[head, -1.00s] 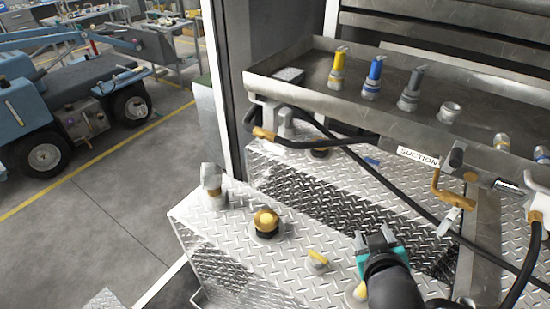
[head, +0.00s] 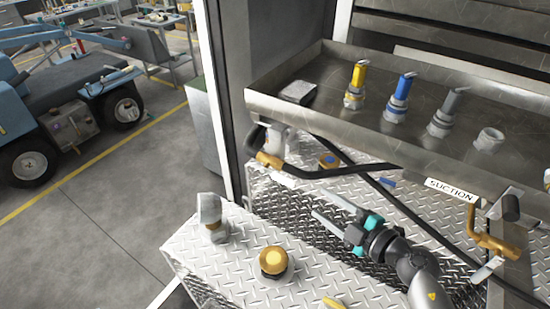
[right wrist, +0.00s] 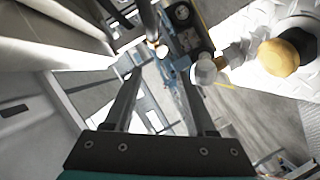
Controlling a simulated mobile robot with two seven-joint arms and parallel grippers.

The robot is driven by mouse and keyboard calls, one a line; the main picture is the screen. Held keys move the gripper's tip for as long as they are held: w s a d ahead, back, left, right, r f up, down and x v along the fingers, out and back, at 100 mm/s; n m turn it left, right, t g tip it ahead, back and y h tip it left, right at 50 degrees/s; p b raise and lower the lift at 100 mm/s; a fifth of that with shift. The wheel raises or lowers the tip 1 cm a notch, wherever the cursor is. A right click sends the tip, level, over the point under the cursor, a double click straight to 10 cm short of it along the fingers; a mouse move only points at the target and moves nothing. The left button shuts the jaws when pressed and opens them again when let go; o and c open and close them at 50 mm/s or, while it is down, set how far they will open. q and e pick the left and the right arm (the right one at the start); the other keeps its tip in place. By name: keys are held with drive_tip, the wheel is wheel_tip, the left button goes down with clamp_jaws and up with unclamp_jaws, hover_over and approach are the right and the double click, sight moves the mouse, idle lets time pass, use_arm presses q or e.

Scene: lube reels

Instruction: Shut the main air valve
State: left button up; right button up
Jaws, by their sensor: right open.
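No label in view names the main air valve. A brass fitting (head: 268,160) with a black hose sits below the tray's left corner, and a pale lever-like piece (head: 286,178) shows beside it. A brass pipe (head: 490,240) with a pale lever (head: 487,269) is under the SUCTION label (head: 452,190). My right gripper (head: 320,202) is open and empty above the diamond-plate deck, fingers pointing left, below and right of the brass fitting and apart from it. In the right wrist view the open fingers (right wrist: 158,75) have nothing between them. My left gripper is out of view.
A metal tray (head: 285,113) holds yellow (head: 356,85), blue (head: 399,98) and grey (head: 443,113) nozzles. A brass-capped fitting (head: 273,262) and a grey fitting (head: 211,217) stand on the lower deck. A black hose crosses behind my gripper. Open floor (head: 100,215) lies left.

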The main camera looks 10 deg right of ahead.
sight(291, 185)
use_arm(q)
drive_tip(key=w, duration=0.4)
use_arm(e)
drive_tip(key=b+x, duration=0.1)
drive_tip(key=x, duration=1.2)
drive_tip(key=shift+a+f, duration=0.15)
drive_tip(key=shift+a, duration=0.1)
drive_tip(key=shift+w+a+f, duration=0.1)
drive_tip(key=shift+w+a, duration=0.05)
drive_tip(key=shift+w, duration=0.15)
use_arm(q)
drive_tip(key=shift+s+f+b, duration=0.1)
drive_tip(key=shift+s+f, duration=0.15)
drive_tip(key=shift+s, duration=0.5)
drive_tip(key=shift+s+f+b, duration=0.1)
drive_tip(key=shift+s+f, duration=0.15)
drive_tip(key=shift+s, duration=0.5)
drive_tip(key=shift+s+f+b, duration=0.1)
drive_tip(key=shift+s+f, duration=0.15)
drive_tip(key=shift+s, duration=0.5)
use_arm(e)
drive_tip(key=shift+w+a, duration=0.2)
drive_tip(key=shift+w, duration=0.2)
clamp_jaws()
